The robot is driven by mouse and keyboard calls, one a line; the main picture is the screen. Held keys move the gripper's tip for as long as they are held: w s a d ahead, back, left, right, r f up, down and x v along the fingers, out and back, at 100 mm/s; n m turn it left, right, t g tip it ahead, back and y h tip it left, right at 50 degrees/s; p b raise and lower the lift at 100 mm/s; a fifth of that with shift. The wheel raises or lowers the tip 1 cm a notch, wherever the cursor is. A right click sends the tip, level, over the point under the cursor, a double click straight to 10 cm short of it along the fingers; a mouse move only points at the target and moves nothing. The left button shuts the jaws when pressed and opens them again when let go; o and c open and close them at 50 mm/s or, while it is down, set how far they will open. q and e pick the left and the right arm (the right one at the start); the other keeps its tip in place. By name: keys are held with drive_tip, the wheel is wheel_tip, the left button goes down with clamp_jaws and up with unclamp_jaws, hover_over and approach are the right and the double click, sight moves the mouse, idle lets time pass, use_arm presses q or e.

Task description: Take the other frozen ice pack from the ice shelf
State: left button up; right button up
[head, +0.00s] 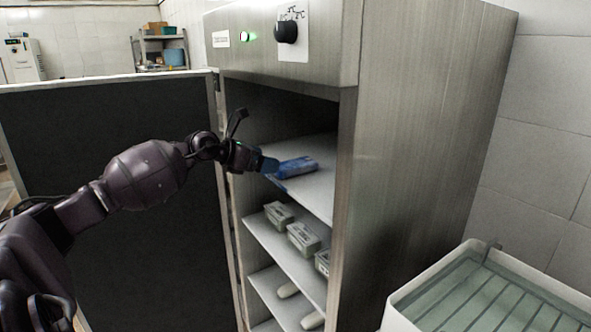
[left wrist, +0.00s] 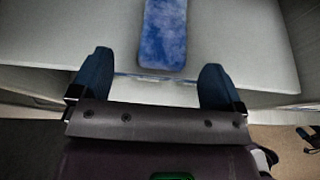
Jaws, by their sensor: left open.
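A blue, frosty ice pack (head: 297,166) lies on the upper shelf (head: 318,190) of the open steel cabinet. My left gripper (head: 272,167) reaches in from the left at the front of this shelf, with its fingertips close to the pack's near end. In the left wrist view the ice pack (left wrist: 165,35) lies straight ahead, in line with the gap between the fingers. The left gripper (left wrist: 158,82) is open and empty there, its two blue fingers spread wider than the pack. My right gripper is not in view.
Lower shelves hold several grey boxes (head: 303,238) and pale rounded items (head: 288,290). The cabinet's dark door (head: 130,235) stands open on the left. A white basin with a ribbed, greenish inside (head: 480,300) stands at the lower right. The upper shelf around the pack is clear.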

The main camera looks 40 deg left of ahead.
sight(290, 164)
use_arm(q)
drive_tip(key=shift+d+r+x, duration=0.1)
drive_tip(key=shift+d+x, duration=0.05)
drive_tip(key=shift+x, duration=1.65)
drive_tip(key=shift+d+r+x, duration=0.1)
drive_tip(key=shift+d+x, duration=0.05)
drive_tip(key=shift+x, duration=1.7)
